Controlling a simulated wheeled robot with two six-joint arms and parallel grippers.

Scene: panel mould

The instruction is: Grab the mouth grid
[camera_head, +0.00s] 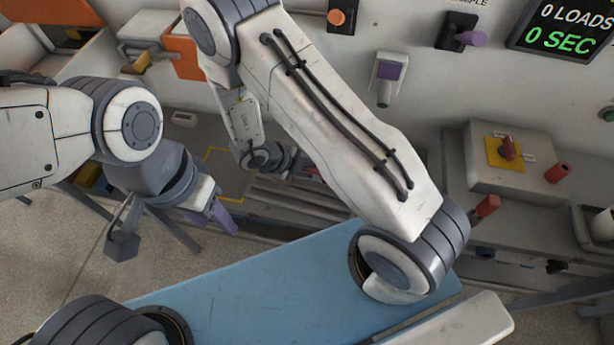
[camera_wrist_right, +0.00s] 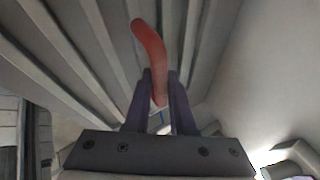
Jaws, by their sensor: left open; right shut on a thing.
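The mouth grid, a set of grey parallel slats (camera_head: 290,203), lies beyond the blue surface in the head view. Its slats also fill the upper part of the right wrist view (camera_wrist_right: 192,40). A red curved handle (camera_wrist_right: 149,48) stands out in front of the slats; how it joins them is hidden. My right gripper (camera_wrist_right: 160,95) is shut on this handle, with its dark purple fingers on both sides of it. In the head view my right gripper (camera_head: 303,165) is partly hidden by its own arm. My left gripper (camera_head: 213,212) is open and empty, to the left of the slats.
A blue flat surface (camera_head: 270,275) lies in front, below my right arm. A control box with a red knob (camera_head: 508,148) and red handles stand at the right. A display (camera_head: 562,28) reads 0 LOADS, 0 SEC.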

